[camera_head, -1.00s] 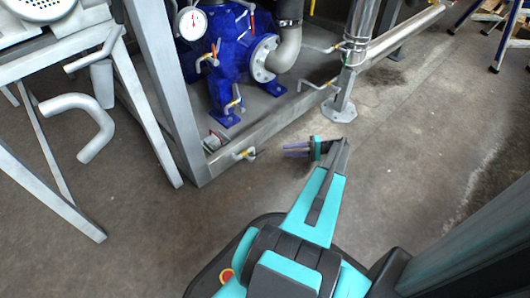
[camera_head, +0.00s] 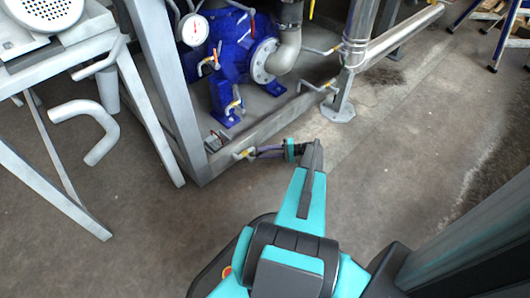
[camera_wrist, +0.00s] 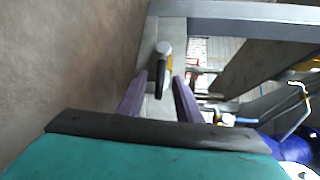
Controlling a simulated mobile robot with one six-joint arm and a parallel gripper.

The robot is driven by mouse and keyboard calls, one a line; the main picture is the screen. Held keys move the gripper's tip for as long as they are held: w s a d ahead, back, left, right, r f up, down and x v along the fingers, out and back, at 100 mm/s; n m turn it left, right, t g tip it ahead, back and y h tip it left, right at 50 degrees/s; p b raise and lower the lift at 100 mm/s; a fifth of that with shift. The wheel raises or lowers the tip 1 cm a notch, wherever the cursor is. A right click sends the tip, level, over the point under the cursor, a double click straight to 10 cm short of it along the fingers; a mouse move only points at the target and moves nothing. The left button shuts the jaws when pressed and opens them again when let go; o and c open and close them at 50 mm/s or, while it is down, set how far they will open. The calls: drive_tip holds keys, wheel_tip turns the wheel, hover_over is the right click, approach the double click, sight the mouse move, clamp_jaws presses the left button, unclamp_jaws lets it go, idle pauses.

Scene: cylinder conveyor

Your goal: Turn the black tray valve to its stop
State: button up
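The black tray valve shows in the wrist view as a black lever handle (camera_wrist: 161,78) with a pale round end, on a grey frame beam. A yellow part shows beside it. In the head view the valve (camera_head: 243,154) sits low on the front of the frame, and its handle is hard to make out. My gripper (camera_wrist: 159,80) has its two purple fingers spread on either side of the black handle, with a gap visible on both sides. In the head view my gripper (camera_head: 260,152) points left, with its fingertips right by the valve.
A blue pump (camera_head: 235,60) with a pressure gauge (camera_head: 193,29) stands inside the grey frame (camera_head: 165,95). Other valve levers stick out of the frame and pipework. A bent grey pipe (camera_head: 100,140) hangs at left.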

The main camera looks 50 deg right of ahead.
drive_tip(key=shift+w+a, duration=0.1)
clamp_jaws()
drive_tip(key=shift+d, duration=0.25)
drive_tip(key=shift+a, duration=0.2)
